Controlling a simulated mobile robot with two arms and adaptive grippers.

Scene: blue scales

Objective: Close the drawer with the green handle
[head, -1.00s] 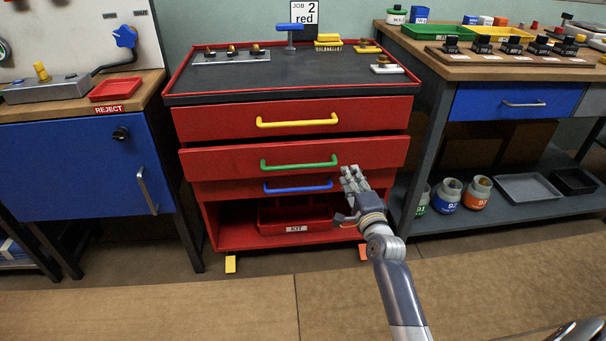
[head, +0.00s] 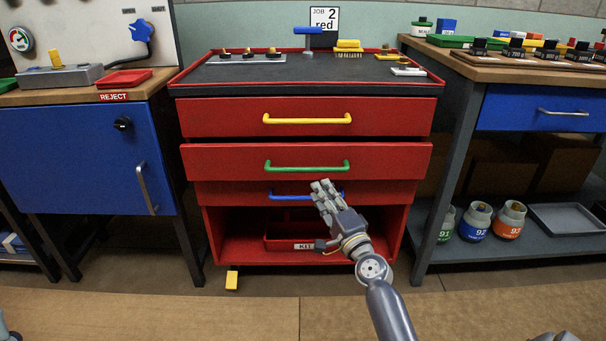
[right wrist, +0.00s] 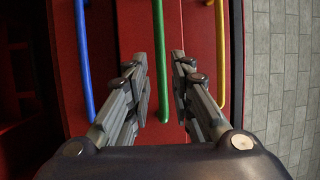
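The drawer with the green handle (head: 225,160) is in the red cabinet and sticks out past the drawers above and below it. Its green handle (head: 306,167) is a horizontal bar. My right gripper (head: 322,184) is just below the green handle's right part in the head view and covers part of the blue handle (head: 290,196). In the right wrist view, my right gripper's fingers (right wrist: 159,58) are apart and empty, with the green handle (right wrist: 160,70) showing between them. I cannot tell whether they touch it.
The yellow-handled drawer (head: 210,118) is above and looks shut. An open bay with a red kit bin (head: 280,240) is below. A blue cabinet (head: 75,160) stands left, a workbench with a lower shelf (head: 480,250) right. Floor in front is clear.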

